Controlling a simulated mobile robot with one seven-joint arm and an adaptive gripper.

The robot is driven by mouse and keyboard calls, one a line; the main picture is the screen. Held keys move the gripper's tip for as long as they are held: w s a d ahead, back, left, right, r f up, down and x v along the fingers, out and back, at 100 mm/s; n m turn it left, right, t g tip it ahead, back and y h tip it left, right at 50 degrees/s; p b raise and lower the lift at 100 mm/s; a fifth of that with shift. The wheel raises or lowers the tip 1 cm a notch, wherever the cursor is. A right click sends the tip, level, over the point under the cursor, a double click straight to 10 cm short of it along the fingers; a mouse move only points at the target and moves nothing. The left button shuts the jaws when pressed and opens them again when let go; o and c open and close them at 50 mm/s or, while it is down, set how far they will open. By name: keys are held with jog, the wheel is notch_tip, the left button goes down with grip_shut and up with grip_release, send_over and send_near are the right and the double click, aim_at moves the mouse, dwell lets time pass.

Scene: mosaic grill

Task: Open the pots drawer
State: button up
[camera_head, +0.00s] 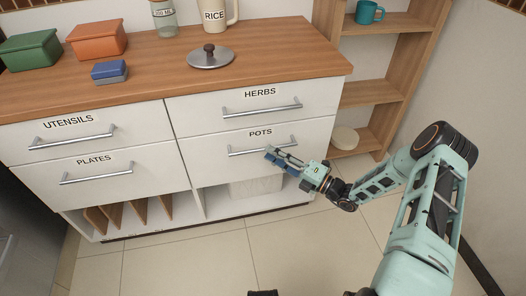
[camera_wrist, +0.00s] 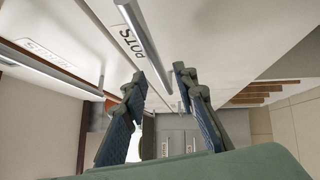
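The pots drawer (camera_head: 224,158) is the lower right drawer of the white cabinet, labelled POTS, and its front looks flush, closed. Its silver bar handle (camera_head: 243,151) runs across the front; in the wrist view the bar (camera_wrist: 142,37) slants down towards the gap between my fingertips. My gripper (camera_head: 271,155) is at the right half of this handle. In the wrist view my gripper (camera_wrist: 160,82) has its two dark fingers apart, with nothing pinched. I cannot tell whether the fingers straddle the bar or touch it.
The herbs drawer (camera_head: 205,109) with its own handle (camera_head: 262,108) is directly above. The utensils drawer (camera_head: 150,125) and plates drawer (camera_head: 150,165) are to the left. An open shelf below holds boards (camera_head: 138,208) and a pale bin (camera_head: 255,188). The tiled floor (camera_head: 190,262) in front is clear.

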aim_at(263, 150)
jog(key=shift+x, duration=2.1)
jog(key=shift+c, duration=0.5)
grip_shut()
